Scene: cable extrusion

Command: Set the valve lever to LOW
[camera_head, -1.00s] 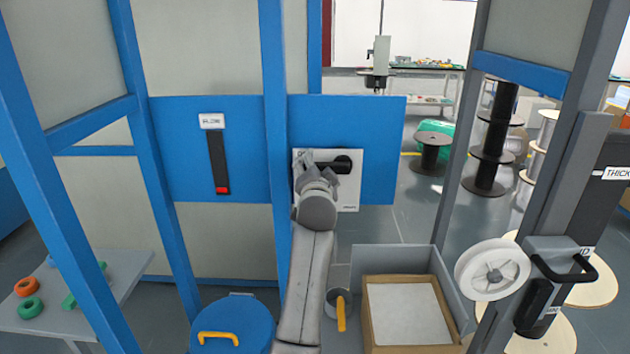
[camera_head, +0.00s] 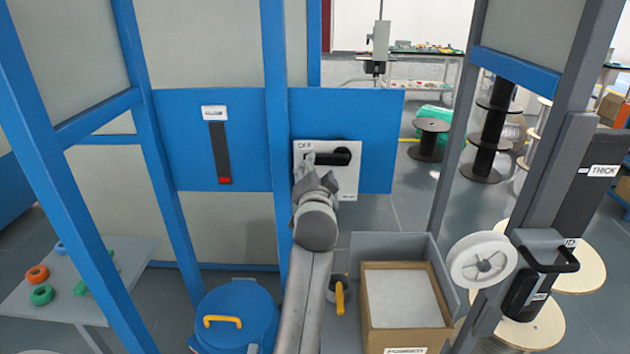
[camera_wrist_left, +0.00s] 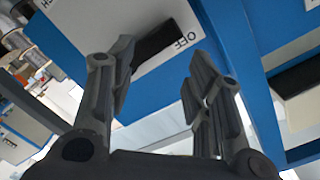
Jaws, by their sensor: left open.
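The valve's white plate (camera_head: 348,182) is on a blue panel, with "OFF" at its upper left. Its black lever (camera_head: 338,157) lies roughly horizontal, pointing left from its pivot. My left gripper (camera_head: 313,172) is in front of the plate's left part, around the lever's left end and just below it. In the left wrist view the open fingers (camera_wrist_left: 158,75) point at the plate (camera_wrist_left: 165,62), and the black lever (camera_wrist_left: 158,42) shows beyond the finger on the left. I cannot tell whether they touch. The lower lettering is too small to read. My right gripper is not in view.
A black vertical slot with a red end (camera_head: 224,181) is on the blue panel (camera_head: 255,185) at left. A blue post (camera_head: 275,130) stands beside the plate. Below are a blue drum (camera_head: 238,305), a cardboard box (camera_head: 367,335) and a white spool (camera_head: 480,261).

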